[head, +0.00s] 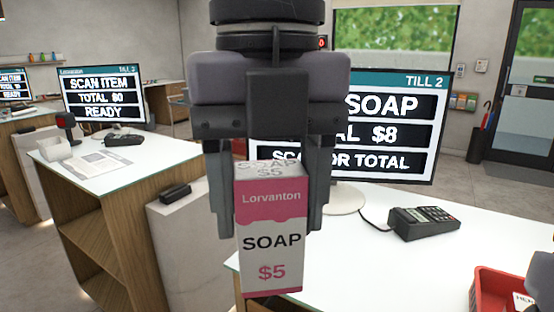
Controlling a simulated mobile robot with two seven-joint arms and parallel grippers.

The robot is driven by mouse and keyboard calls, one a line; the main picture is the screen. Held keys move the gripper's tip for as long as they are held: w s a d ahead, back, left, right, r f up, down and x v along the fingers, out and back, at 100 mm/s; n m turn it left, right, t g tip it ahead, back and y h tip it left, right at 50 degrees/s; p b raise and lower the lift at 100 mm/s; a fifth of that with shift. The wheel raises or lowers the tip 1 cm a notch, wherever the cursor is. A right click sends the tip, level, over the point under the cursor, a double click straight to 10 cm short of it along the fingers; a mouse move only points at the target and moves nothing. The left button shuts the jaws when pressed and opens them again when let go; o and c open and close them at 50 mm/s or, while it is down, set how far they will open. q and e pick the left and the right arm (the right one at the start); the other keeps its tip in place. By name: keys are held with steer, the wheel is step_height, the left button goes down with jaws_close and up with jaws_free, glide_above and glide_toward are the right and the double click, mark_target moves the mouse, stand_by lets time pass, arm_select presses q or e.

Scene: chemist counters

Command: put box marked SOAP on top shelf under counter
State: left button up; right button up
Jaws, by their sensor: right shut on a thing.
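My right gripper (268,215) hangs down in the middle of the head view, close to the camera. It is shut on a pink and white box marked SOAP (270,242), with a finger on each side. The box is upright, with "Lorvanton" and "$5" on its front. Open wooden shelves (92,235) show under the white-topped counter (150,158) at the left. My gripper and the box are to the right of these shelves. My left gripper is not in view.
The TILL 2 screen (405,107) stands behind my gripper, partly hidden. A card reader (424,222) and a red tray (492,290) are on the near right counter (370,270). The left counter bears the TILL 3 screen (103,97), papers (98,162) and another card reader (124,140).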

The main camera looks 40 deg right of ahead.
mark_target(261, 226)
steer(key=s+a, duration=0.2)
steer(key=shift+s+a+p, duration=0.2)
steer(key=shift+a+p, duration=0.15)
steer(key=shift+p, duration=0.05)
